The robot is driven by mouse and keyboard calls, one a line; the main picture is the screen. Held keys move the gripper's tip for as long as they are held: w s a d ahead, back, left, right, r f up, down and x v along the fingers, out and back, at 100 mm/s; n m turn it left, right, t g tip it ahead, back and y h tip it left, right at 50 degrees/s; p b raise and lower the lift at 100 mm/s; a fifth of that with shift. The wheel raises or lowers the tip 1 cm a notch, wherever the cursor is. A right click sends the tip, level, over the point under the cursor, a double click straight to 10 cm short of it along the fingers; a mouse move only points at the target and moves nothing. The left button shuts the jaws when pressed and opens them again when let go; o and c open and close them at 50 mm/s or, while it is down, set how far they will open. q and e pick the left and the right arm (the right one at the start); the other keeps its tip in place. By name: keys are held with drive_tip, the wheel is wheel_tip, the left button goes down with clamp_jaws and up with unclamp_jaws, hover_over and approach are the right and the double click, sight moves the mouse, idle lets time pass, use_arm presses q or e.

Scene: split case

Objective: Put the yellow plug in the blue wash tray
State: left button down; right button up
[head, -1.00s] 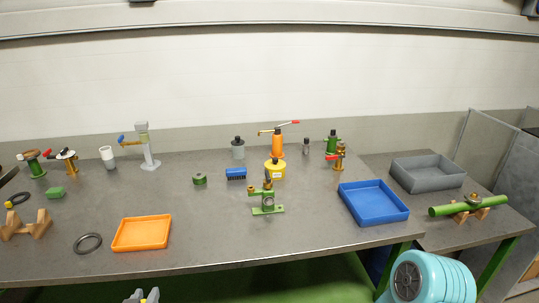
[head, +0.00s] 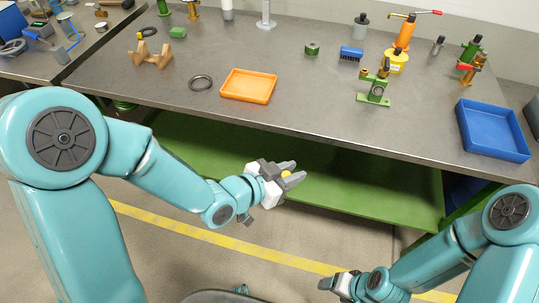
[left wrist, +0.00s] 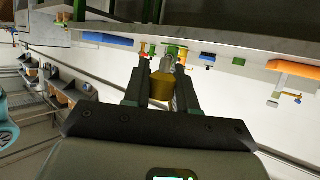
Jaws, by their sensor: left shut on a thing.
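The yellow plug (head: 286,174) is between the fingers of my left gripper (head: 290,174), which is shut on it. In the left wrist view the yellow plug (left wrist: 161,86) shows between the two fingers, partly covered by them. The gripper holds it in front of the bench, clear of the front edge. The blue wash tray (head: 493,130) stands at the right end of the bench, empty and well apart from the plug. My right gripper (head: 331,284) is low at the bottom of the head view, too small to tell open or shut.
A green clamp stand (head: 374,92) stands left of the blue tray. Several bottles and valves stand behind.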

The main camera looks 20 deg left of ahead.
use_arm(q)
drive_tip(key=shift+w+d+f+m+g+h, duration=1.7)
drive_tip(key=shift+d+f+m+g+h, duration=0.2)
drive_tip(key=shift+d+f+m+g, duration=0.45)
wheel_tip(320, 180, up, 9)
drive_tip(key=w+d+n+t+y, duration=0.2)
drive_tip(key=n+t+y, duration=0.6)
drive_tip(key=n+y, duration=0.4)
drive_tip(key=s+a+f+m+g+h, duration=0.1)
drive_tip(key=a+f+m+g+h, duration=0.1)
drive_tip(key=f+m+g+h, duration=0.2)
drive_tip(key=s+a+f+m+g+h, duration=0.2)
drive_tip(key=f+m+g+h, duration=0.3)
drive_tip(key=m+g+h, duration=0.4)
drive_tip(key=m, duration=0.4)
drive_tip(key=shift+a+h, duration=0.3)
drive_tip(key=shift+a, duration=0.05)
